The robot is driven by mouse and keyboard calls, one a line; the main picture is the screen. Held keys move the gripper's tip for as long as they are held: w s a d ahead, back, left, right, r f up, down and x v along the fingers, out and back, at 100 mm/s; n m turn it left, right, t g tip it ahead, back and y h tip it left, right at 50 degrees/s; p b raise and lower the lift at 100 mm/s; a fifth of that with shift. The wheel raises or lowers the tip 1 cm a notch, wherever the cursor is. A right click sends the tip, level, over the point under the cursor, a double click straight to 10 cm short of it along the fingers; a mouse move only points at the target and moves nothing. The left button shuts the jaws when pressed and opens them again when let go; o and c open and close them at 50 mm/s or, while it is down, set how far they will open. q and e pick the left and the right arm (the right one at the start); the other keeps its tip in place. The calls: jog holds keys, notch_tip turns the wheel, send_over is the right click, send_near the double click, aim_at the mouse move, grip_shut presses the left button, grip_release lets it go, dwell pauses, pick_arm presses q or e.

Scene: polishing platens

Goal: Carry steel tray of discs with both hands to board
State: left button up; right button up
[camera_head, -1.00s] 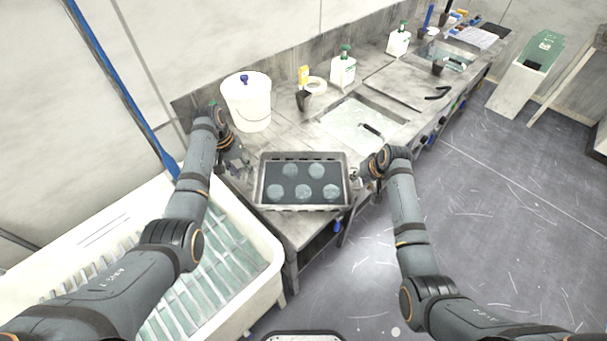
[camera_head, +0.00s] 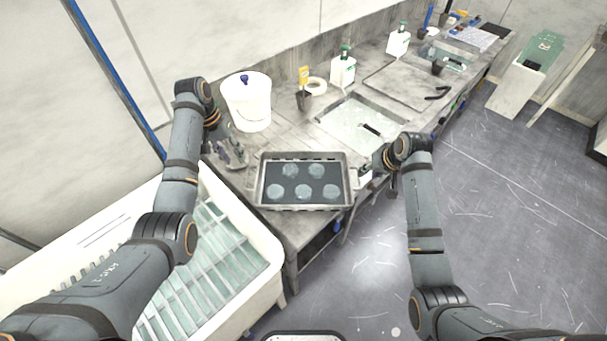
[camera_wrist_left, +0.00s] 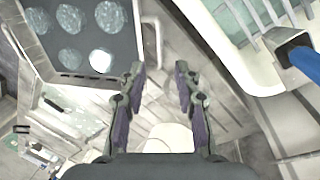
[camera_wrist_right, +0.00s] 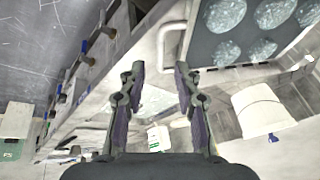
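The steel tray (camera_head: 304,208) with several pale round discs (camera_head: 304,191) on its dark bottom sits level at the near end of the bench. My left gripper (camera_head: 242,160) is open, left of the tray; in the left wrist view its fingertips (camera_wrist_left: 159,69) point toward a tray handle (camera_wrist_left: 153,40), apart from it. My right gripper (camera_head: 370,178) is open at the tray's right side; in the right wrist view its fingertips (camera_wrist_right: 159,68) stand just short of the other handle (camera_wrist_right: 171,45). I cannot tell which surface is the board; a flat grey plate (camera_head: 405,88) lies further along the bench.
A white bucket (camera_head: 247,103) stands behind the tray. A black cup (camera_head: 304,100), tape roll (camera_head: 317,85) and white bottles (camera_head: 343,70) line the wall. A white ribbed bin (camera_head: 262,262) is at the front left.

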jog(key=v, duration=0.4)
jog(key=shift+r, duration=0.1)
jog(key=shift+r, duration=0.1)
